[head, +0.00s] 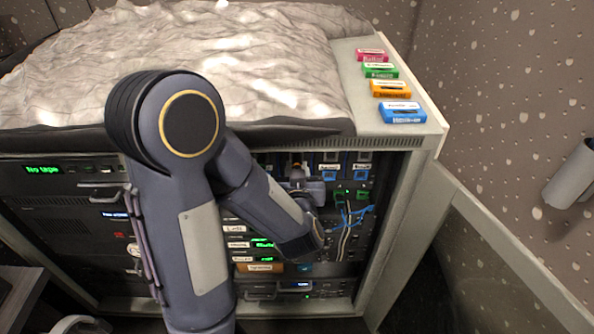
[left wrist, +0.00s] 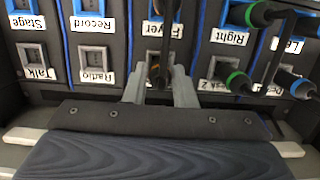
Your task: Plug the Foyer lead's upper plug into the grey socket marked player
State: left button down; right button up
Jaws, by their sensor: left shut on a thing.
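My left gripper (head: 298,178) is at the patch panel in the rack, with my arm across the front. In the left wrist view its two fingers (left wrist: 158,88) are closed around a dark plug with an orange ring (left wrist: 156,69), in front of the lower socket row. A dark lead or plug part (left wrist: 166,10) shows above it, by the label Foyer (left wrist: 163,29), which reads upside down. I cannot tell whether the held plug is seated in a socket. No label reading player is legible; the label behind the fingers is hidden. My right gripper is not in view.
Sockets marked Radio (left wrist: 94,62) and Talk (left wrist: 33,56) look empty. Green-ringed plugs (left wrist: 237,82) and a blue-ringed plug (left wrist: 301,88) crowd the right side. Blue and white leads (head: 346,222) hang beside my gripper. Coloured boxes (head: 403,112) stand on the rack top.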

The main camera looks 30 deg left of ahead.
pick_arm(q)
jog(key=shift+w+a+r, duration=0.1)
jog(key=c, duration=1.6)
grip_release()
jog(key=o, duration=0.5)
jog(key=shift+w, duration=0.1)
